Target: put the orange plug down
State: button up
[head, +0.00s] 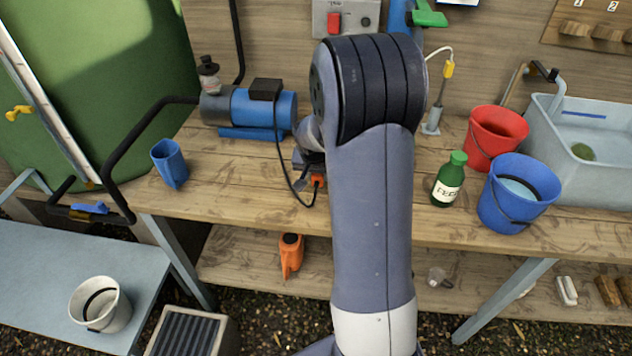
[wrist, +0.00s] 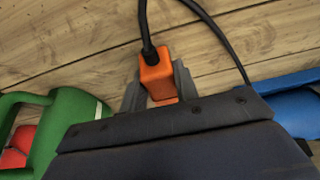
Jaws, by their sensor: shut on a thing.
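The orange plug (wrist: 156,77) is between the grey fingers of my gripper (wrist: 158,88) in the wrist view. A black cable leads out of the plug's far end. My gripper is shut on the plug, with wooden boards behind it. In the head view the plug (head: 318,181) shows as a small orange patch left of my arm, over the wooden bench (head: 230,190). My arm hides much of the gripper (head: 308,165) there. I cannot tell whether the plug touches the bench.
A blue pump (head: 265,108) stands behind the plug, joined to a black cable. A blue jug (head: 170,163) is at left on the bench. A green bottle (head: 448,180), red bucket (head: 495,138) and blue bucket (head: 515,195) stand at right. Bare bench lies between jug and plug.

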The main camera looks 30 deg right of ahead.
aim_at(318, 181)
jog(key=shift+f, duration=1.65)
jog(key=shift+f, duration=0.2)
jog(key=o, duration=1.1)
jog(key=shift+c, duration=0.2)
jog(key=shift+r, duration=0.1)
jog(key=shift+r, duration=0.2)
jog(key=v, duration=1.1)
jog(key=shift+r, duration=0.4)
jog(key=shift+s+a, duration=0.1)
